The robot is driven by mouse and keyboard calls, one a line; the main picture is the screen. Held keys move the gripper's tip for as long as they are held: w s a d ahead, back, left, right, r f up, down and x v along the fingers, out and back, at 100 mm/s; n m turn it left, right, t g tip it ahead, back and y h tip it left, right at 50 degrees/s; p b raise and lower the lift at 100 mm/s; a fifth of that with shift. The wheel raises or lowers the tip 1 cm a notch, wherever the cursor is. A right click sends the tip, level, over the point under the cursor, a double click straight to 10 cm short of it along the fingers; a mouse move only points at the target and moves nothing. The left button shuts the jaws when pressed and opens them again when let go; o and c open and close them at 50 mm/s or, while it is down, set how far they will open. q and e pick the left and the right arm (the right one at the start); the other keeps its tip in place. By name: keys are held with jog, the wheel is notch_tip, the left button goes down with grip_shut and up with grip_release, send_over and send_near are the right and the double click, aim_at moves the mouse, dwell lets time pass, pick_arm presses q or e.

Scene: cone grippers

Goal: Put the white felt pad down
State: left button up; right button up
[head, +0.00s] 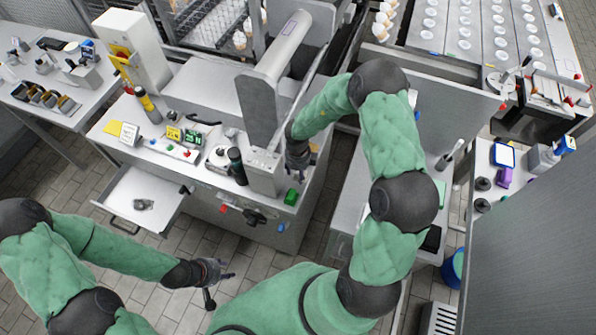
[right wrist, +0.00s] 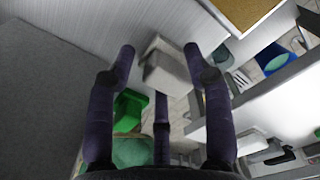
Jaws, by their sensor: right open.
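My right gripper (head: 298,168) is in front of a grey metal housing, above a green block (head: 291,197). In the right wrist view its dark fingers (right wrist: 163,85) are spread apart. A pale, whitish-grey blocky piece (right wrist: 168,70) shows between the fingertips. I cannot tell whether it is the white felt pad, or whether it touches a finger. No felt pad can be made out for certain in the head view. My left gripper (head: 215,272) hangs over the tiled floor at lower left, its fingers apart and nothing visible between them.
A bench (head: 165,150) carries a yellow-black bottle (head: 148,106), a dark cylinder (head: 237,167) and small parts. Its drawer (head: 165,212) is open with a small grey object (head: 143,204) inside. A side counter (head: 500,220) stands right. A blue bin (head: 453,269) is on the floor.

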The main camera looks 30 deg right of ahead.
notch_tip(320, 180, up, 12)
jog(key=p, duration=0.4)
jog(key=shift+r, duration=0.15)
